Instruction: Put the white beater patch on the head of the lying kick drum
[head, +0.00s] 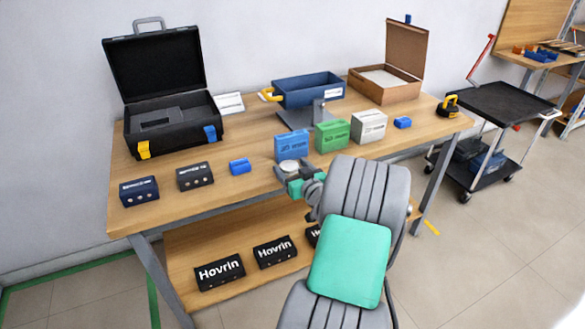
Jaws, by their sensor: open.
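No kick drum shows in the head view. A small round pale piece (289,166) is at the front of the workbench, right by the tip of my gripper. It could be the white beater patch, but it is too small to be sure. My gripper (291,178) is open at the bench's front edge, below and against the pale piece in the picture. I cannot tell whether they touch. My own arm hides part of the bench's front right.
The wooden workbench (255,187) holds a black open toolbox (180,134), blue (292,145), green (332,134) and white boxes (369,126), a blue bin (308,91) and an open brown box (385,95). Black Hovrin boxes (219,272) sit below. A cart (497,104) stands right.

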